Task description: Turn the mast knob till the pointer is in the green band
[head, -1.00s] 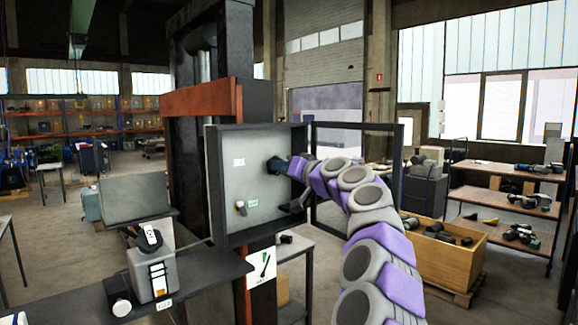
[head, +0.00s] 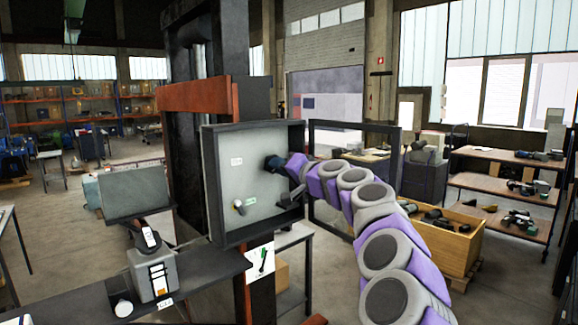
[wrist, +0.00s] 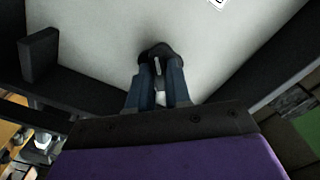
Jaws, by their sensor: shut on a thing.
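A grey open cabinet (head: 224,189) hangs on the dark mast in the head view, its door swung to the right. My gripper (head: 273,164) reaches into it from the right and meets its back panel. In the wrist view my gripper (wrist: 157,92) has its two blue fingers closed around a dark round knob (wrist: 153,51) on the pale panel. A light mark shows on the knob between the fingers. In the head view my gripper largely hides this knob. I cannot make out a pointer scale or a green band at the knob.
The cabinet's frame door (head: 312,180) stands close to my arm. A card (head: 260,262) with a black and green drawing hangs below. A bench (head: 205,280) is at the left.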

